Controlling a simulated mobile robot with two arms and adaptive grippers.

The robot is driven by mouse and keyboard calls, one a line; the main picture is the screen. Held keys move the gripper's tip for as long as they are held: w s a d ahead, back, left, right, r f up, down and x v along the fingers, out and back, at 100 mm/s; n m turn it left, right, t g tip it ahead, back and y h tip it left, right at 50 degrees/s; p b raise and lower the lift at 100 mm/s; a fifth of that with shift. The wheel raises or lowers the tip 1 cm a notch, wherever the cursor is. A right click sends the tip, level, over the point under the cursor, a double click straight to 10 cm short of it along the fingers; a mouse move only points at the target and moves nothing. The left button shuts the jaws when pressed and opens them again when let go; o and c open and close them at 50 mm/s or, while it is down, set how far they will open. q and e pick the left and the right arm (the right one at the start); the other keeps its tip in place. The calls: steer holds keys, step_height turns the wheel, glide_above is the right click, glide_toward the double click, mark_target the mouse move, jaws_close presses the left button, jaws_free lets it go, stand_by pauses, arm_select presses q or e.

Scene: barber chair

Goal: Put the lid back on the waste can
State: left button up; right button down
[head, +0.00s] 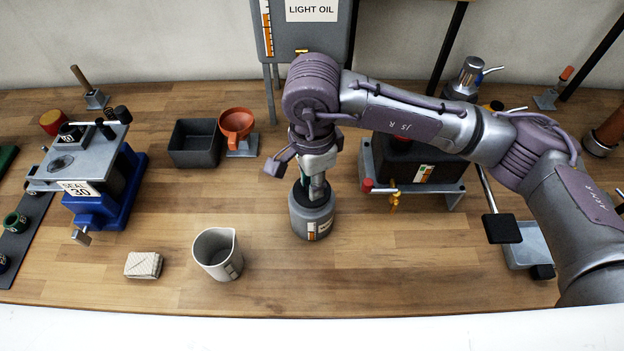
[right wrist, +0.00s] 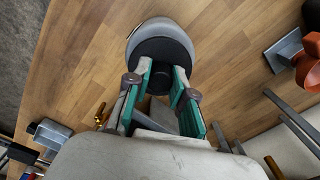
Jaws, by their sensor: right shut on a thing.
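The waste can (head: 312,222) is a grey round can with a small label, standing upright on the wooden bench near the middle. My right gripper (head: 316,190) points down at its top and is shut on the dark knob of the lid (right wrist: 162,50). In the right wrist view, my right gripper (right wrist: 160,78) has its teal fingers on either side of the knob. The dark lid is over the can's mouth, inside the grey rim as seen from there. Whether it is fully seated cannot be told. My left gripper is not in view.
A grey-white jug (head: 218,254) and a folded cloth (head: 143,265) are left of the can. A black bin (head: 194,144) and orange funnel (head: 236,124) stand behind left. A dark machine (head: 410,165) with a red knob is close on the right. The bench front is clear.

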steer(key=c, duration=0.9)
jaws_free()
steer(key=o, duration=0.5)
steer(key=shift+c, duration=0.2)
steer(key=shift+r, duration=0.1)
steer(key=shift+r+p, duration=1)
steer(key=shift+r, duration=2.45)
jaws_close()
